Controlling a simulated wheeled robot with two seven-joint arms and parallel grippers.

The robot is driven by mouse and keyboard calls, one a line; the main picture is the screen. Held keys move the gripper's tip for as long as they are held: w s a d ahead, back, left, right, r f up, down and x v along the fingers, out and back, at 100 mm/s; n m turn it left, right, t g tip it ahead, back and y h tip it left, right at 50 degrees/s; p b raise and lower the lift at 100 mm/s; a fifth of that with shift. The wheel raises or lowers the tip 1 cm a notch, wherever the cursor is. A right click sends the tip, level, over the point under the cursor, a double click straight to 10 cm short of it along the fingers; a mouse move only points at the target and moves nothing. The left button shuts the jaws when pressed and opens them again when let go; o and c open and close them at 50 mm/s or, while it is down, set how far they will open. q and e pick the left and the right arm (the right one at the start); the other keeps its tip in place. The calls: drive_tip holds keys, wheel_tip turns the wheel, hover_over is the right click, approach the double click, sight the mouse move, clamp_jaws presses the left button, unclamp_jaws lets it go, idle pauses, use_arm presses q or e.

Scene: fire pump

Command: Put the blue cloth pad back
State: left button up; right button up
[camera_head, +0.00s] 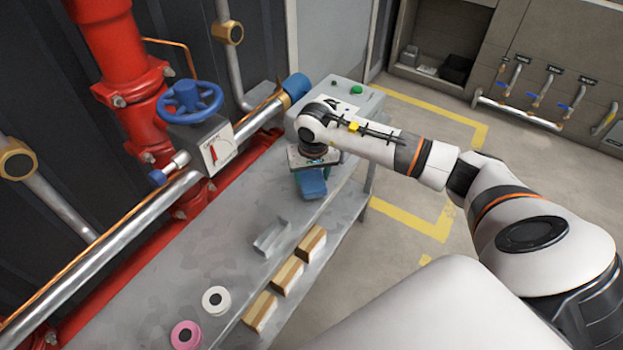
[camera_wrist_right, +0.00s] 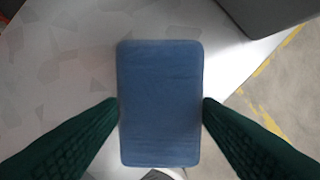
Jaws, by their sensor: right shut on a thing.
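The blue cloth pad (camera_wrist_right: 160,90) fills the middle of the right wrist view, and it also shows in the head view (camera_head: 311,184) below my right wrist. My right gripper (camera_wrist_right: 160,115) has its green fingers against the pad's two long sides and is shut on it. The pad is over the far part of the grey bench (camera_head: 180,270); I cannot tell whether it touches the bench top. My left gripper is not in view.
A grey control box (camera_head: 358,103) with a green button stands just behind my right gripper. Red pipes and a blue handwheel (camera_head: 190,100) line the left.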

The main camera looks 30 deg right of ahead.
sight(313, 184)
wheel_tip(313, 184, down, 2)
drive_tip(key=o, duration=0.9)
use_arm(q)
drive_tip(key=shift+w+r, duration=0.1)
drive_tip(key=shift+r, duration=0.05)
use_arm(e)
drive_tip(key=shift+r, duration=0.1)
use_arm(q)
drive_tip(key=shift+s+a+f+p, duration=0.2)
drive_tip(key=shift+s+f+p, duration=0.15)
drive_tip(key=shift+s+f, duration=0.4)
use_arm(e)
drive_tip(key=r, duration=0.4)
drive_tip(key=s+r, duration=0.1)
drive_tip(key=r, duration=0.6)
drive_tip(key=shift+s+a+r, duration=0.3)
drive_tip(key=shift+a+r, duration=0.05)
drive_tip(key=shift+r, duration=0.05)
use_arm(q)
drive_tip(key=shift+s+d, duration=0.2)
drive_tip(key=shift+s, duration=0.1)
